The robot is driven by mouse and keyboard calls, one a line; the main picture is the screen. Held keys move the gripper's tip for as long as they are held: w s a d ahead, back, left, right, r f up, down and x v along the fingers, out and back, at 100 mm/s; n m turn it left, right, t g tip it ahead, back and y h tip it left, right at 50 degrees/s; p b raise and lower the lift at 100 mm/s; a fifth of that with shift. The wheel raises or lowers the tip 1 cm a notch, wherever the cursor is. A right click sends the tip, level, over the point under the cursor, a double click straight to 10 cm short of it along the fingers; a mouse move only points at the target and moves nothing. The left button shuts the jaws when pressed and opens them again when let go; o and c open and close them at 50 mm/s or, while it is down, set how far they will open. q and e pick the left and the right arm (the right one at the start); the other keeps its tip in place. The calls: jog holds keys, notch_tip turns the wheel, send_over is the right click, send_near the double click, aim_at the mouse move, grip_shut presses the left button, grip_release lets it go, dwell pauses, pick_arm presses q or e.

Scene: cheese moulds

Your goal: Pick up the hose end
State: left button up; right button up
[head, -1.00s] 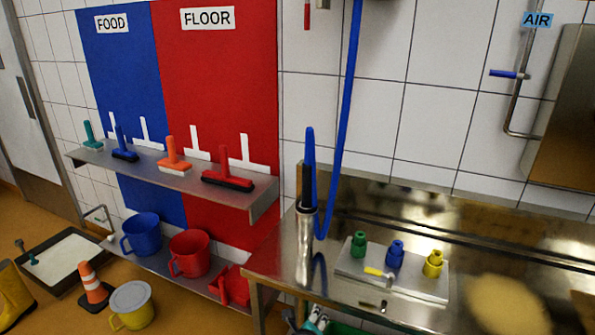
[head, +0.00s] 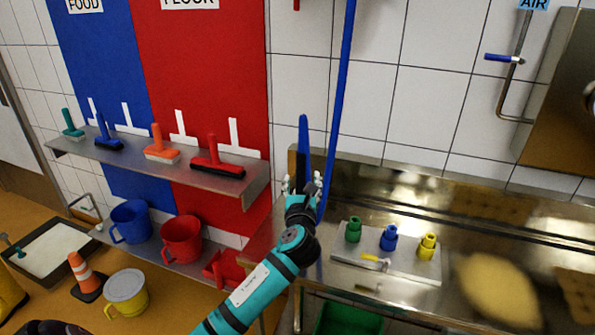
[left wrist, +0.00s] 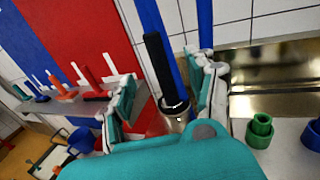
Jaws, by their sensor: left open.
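The blue hose (head: 342,100) hangs down the tiled wall. Its hose end, with a black grip (left wrist: 160,65), stands upright in a metal holder (left wrist: 177,113) at the left end of the steel counter. In the head view a blue upper part of the hose (head: 304,135) rises above my left gripper (head: 302,183), which hides most of the grip and holder. In the left wrist view my left gripper (left wrist: 165,90) is open, with the black grip showing between its fingers, ahead of the palm. I cannot tell whether either finger touches it.
A white board (head: 385,270) with green, blue and yellow fittings lies on the counter (head: 460,220) to the right. A shelf (head: 215,178) with several brushes is at the left. Blue (head: 131,221) and red (head: 181,240) jugs stand on a lower shelf.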

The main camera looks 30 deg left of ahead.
aim_at(301, 164)
pick_arm(q)
jog(key=x, duration=0.4)
jog(key=shift+w+a+p, duration=0.15)
jog(key=shift+w+p, duration=0.1)
jog(key=shift+p, duration=0.05)
jog(key=x, duration=0.1)
jog(key=p+x, duration=0.1)
jog(key=x, duration=0.2)
jog(key=shift+w+a+r, duration=0.2)
jog(key=shift+a+r, duration=0.05)
jog(key=shift+a, duration=0.15)
jog(key=shift+w+a+f, duration=0.1)
jog(key=shift+w, duration=0.1)
jog(key=shift+s, duration=0.1)
jog(key=c, duration=1)
grip_shut()
